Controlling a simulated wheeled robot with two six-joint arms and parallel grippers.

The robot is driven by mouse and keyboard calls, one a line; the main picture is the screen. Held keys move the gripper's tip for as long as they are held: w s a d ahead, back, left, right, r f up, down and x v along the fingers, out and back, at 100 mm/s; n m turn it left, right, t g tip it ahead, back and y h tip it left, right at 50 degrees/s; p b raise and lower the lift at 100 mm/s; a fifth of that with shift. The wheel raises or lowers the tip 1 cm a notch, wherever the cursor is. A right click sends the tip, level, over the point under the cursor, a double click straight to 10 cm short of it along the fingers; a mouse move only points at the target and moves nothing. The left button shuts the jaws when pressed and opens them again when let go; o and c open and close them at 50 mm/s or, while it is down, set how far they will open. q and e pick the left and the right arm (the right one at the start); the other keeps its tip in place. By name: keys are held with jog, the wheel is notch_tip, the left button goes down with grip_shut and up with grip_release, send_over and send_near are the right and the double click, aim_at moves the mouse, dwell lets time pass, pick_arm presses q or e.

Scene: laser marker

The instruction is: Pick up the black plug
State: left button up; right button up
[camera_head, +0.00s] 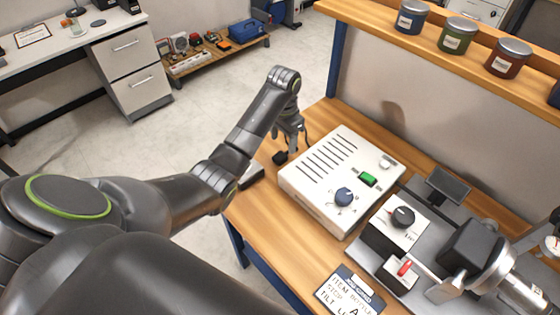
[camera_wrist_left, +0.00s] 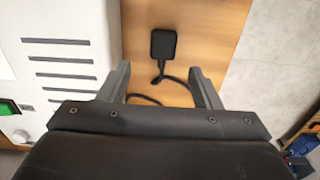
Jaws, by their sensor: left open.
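The black plug (camera_head: 280,157) lies on the wooden bench near its left edge, beside the white control box. In the left wrist view the plug (camera_wrist_left: 163,43) is a small dark block with a black cable (camera_wrist_left: 170,78) curving back between my fingers. My left gripper (camera_head: 291,141) is open and empty, pointing down close to the plug. In the left wrist view the plug shows just beyond the gap between the fingertips (camera_wrist_left: 160,72), not between them. My right gripper is not in view.
The white box (camera_head: 322,165) with vents, a blue knob and a green switch stands right of the gripper. A dark block (camera_head: 251,175) lies at the bench's left edge, partly behind my arm. Laser equipment (camera_head: 470,250) fills the right. A shelf with jars (camera_head: 457,37) runs behind.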

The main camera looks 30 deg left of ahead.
aim_at(281, 155)
pick_arm(q)
jog(key=f, duration=0.4)
jog(key=f+p, duration=0.1)
jog(key=f, duration=0.1)
jog(key=shift+s+a+f, duration=0.15)
jog(key=shift+a+f, duration=0.05)
jog(key=shift+a, duration=0.05)
jog(key=c, duration=1)
jog(key=shift+r, duration=0.1)
notch_tip(281, 155, up, 10)
jog(key=shift+f+b, duration=0.1)
jog(key=shift+b, duration=0.3)
